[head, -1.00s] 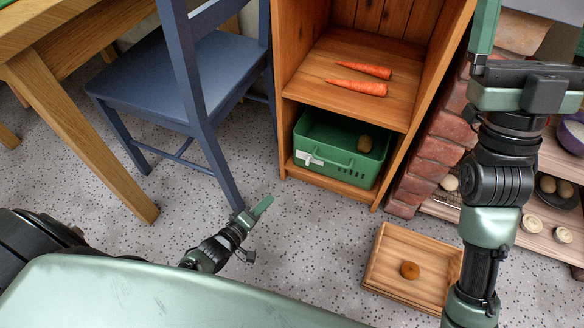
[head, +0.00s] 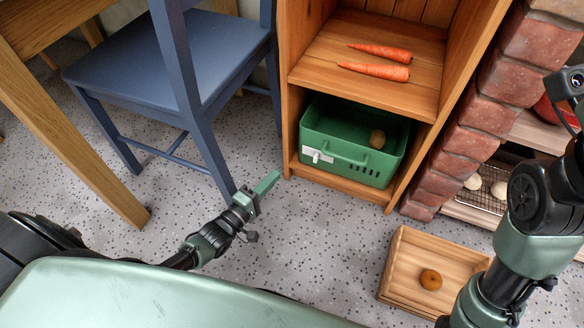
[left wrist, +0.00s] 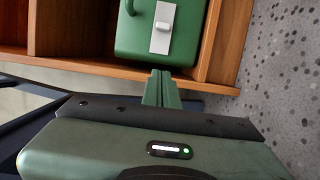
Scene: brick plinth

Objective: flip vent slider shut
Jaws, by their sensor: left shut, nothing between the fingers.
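The vent slider (head: 317,156) is a small white plate with a raised tab on the front of a green crate (head: 345,160), in the lower bay of a wooden cabinet. In the left wrist view, the slider (left wrist: 161,30) shows larger, its pale tab near the middle of the plate. My left gripper (head: 274,178) is shut and empty, in front of the cabinet's lower left corner. In the left wrist view, its fingertips (left wrist: 161,76) point at the crate just below the slider, apparently short of it. My right gripper is out of view; only its arm shows.
Two carrots (head: 375,72) lie on the cabinet shelf (head: 320,70). A brown round item (head: 377,139) is in the crate. A blue chair (head: 170,70) stands left of my left gripper. A wooden tray (head: 398,270) lies on the floor near the brick plinth (head: 470,140).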

